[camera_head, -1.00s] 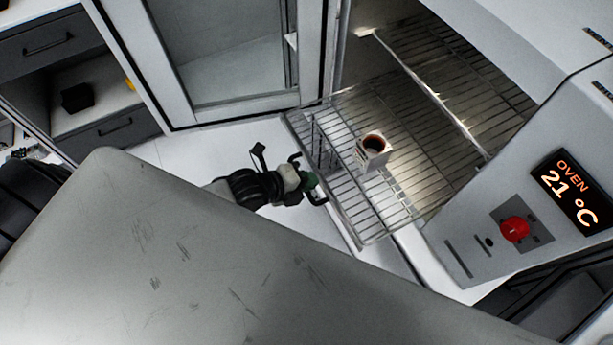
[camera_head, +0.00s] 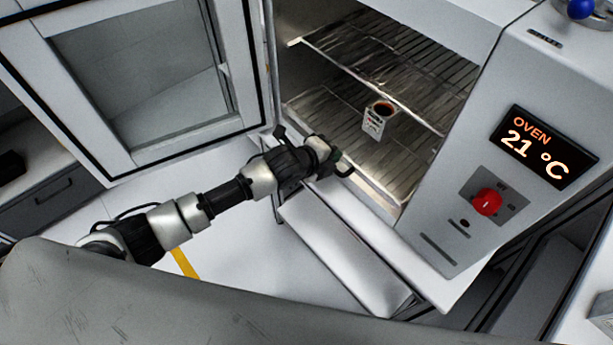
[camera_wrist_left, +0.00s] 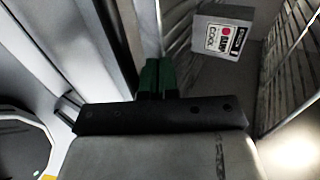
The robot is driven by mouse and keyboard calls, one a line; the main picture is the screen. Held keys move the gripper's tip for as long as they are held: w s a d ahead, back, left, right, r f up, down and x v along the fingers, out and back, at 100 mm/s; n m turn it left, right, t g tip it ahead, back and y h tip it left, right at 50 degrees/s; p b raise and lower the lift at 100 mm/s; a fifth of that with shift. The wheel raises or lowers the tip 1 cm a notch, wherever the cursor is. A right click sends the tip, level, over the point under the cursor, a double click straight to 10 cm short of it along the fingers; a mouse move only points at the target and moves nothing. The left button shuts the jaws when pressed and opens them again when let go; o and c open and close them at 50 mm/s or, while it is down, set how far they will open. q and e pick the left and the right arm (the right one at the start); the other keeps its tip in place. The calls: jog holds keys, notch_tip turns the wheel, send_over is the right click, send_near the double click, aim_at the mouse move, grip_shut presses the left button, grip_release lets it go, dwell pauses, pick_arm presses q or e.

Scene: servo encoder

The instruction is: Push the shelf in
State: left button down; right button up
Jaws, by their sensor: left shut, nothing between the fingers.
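The wire shelf (camera_head: 335,128) is inside the oven chamber in the head view, and its front edge lies about level with the opening. A small labelled box with a dark round top (camera_head: 375,122) stands on it; its label also shows in the left wrist view (camera_wrist_left: 222,38). My left gripper (camera_head: 345,170) is at the front edge of the shelf, at the oven opening. Its green fingertips (camera_wrist_left: 157,76) are together and hold nothing. I cannot tell whether they touch the shelf. My right gripper is not in view.
The oven door (camera_head: 150,80) stands open to the left. A second rack (camera_head: 410,65) sits higher in the oven. The control panel with red knob (camera_head: 487,202) and display (camera_head: 543,148) is on the right. White floor lies below my left arm.

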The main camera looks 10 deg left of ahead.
aim_at(361, 137)
pick_arm(q)
jog(key=w+d+b, duration=0.1)
jog(key=w+d, duration=0.1)
jog(key=w+d+b, duration=0.2)
jog(key=w, duration=0.1)
jog(key=shift+w+d+f, duration=0.1)
jog(key=shift+w+d, duration=0.05)
jog(key=shift+w, duration=0.15)
jog(key=shift+w+d, duration=0.2)
jog(key=shift+w, duration=0.1)
jog(key=shift+r, duration=0.2)
